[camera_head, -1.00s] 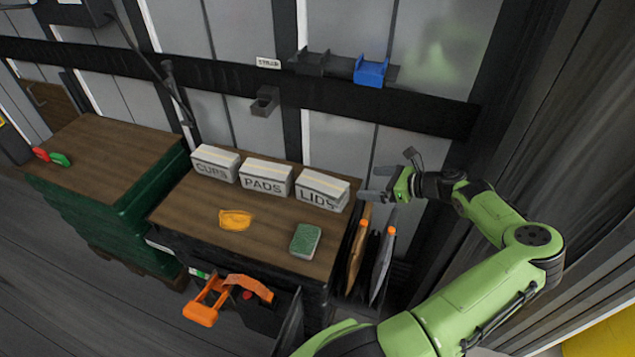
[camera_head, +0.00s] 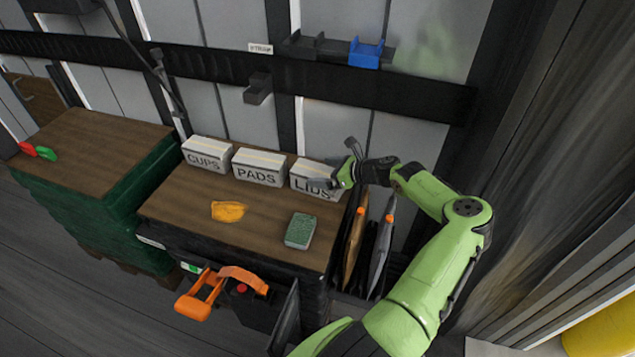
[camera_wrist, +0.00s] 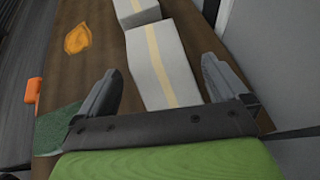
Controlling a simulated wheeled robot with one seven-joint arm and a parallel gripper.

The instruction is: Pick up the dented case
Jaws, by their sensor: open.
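Three white cases with tape along their tops stand in a row at the back of the wooden-topped bench: CUPS (camera_head: 206,155), PADS (camera_head: 258,167) and LIDS (camera_head: 309,181). I cannot clearly tell a dent on any of them. My gripper (camera_head: 330,182) is open at the right end of the LIDS case and hides part of it. In the wrist view my open gripper (camera_wrist: 160,68) has its fingers on either side of a taped white case (camera_wrist: 155,62), apparently LIDS. Whether they touch it is unclear. Another case (camera_wrist: 136,12) lies beyond it.
An orange-handled tool (camera_head: 200,297) sits at the front. A blue holder (camera_head: 366,53) is on the wall rail.

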